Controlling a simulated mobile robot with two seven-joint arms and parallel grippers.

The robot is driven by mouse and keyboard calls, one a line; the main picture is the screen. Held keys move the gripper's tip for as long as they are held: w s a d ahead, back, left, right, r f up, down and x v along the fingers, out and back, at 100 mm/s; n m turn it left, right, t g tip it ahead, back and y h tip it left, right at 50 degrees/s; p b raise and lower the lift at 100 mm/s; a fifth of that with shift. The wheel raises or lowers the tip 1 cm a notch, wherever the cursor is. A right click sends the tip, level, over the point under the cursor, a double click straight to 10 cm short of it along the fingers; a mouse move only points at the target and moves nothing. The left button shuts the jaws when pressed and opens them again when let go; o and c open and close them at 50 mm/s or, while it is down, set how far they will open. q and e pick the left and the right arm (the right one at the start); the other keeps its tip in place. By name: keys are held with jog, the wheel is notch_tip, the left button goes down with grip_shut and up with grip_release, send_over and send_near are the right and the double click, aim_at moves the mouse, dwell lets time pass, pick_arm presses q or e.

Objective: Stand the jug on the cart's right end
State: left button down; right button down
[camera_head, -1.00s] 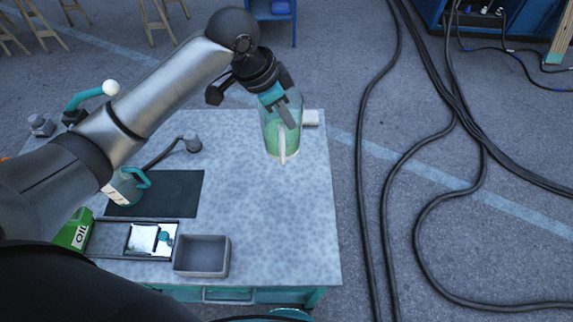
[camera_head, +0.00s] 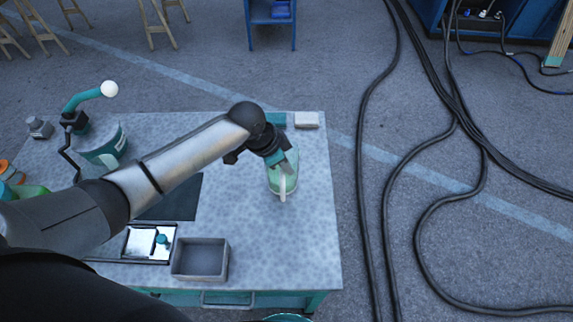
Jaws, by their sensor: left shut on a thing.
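The jug (camera_head: 284,184) is a pale green, see-through vessel with a light handle facing the front. It is upright over the right part of the cart's speckled grey top (camera_head: 285,245). My left gripper (camera_head: 280,163) is shut on the jug's upper part and partly covers it. I cannot tell whether the jug's base touches the top. My right gripper is not in view.
A grey open box (camera_head: 201,259) stands at the front, beside a framed tray (camera_head: 148,243). A small pale block (camera_head: 306,120) lies at the back right corner. A teal crank device (camera_head: 101,145) stands at the left. The cart's right side is clear.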

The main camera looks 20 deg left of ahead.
pick_arm(q)
jog(key=shift+f, duration=0.1)
jog(key=c, duration=1)
grip_release()
jog(key=p+v, duration=0.1)
jog(key=v, duration=1.1)
